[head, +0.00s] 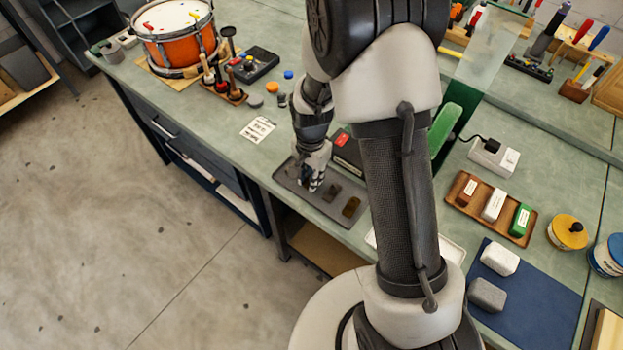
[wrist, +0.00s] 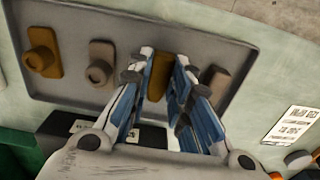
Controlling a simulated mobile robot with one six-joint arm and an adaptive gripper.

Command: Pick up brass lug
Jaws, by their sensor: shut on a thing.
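My gripper (head: 312,186) is low over the grey tray (head: 290,184) on the bench. In the wrist view my gripper (wrist: 165,85) is shut on a golden-brown lug, the brass lug (wrist: 157,78), which shows between the two blue-lined fingers. Its lower part is hidden by the fingers, and I cannot tell whether it still touches the tray. A similar brown-gold lug (wrist: 42,58) lies at the tray's left end in the wrist view. A grey-brown lug (wrist: 100,66) lies between it and my gripper, and another grey-brown lug (wrist: 216,84) is close to the right finger.
A black box (head: 347,152) stands behind the tray. A printed card (head: 258,129) lies left of it on the bench. A wooden tray with labelled blocks (head: 476,210) and a blue mat (head: 540,300) are to the right. The orange drum (head: 180,45) is at the far left.

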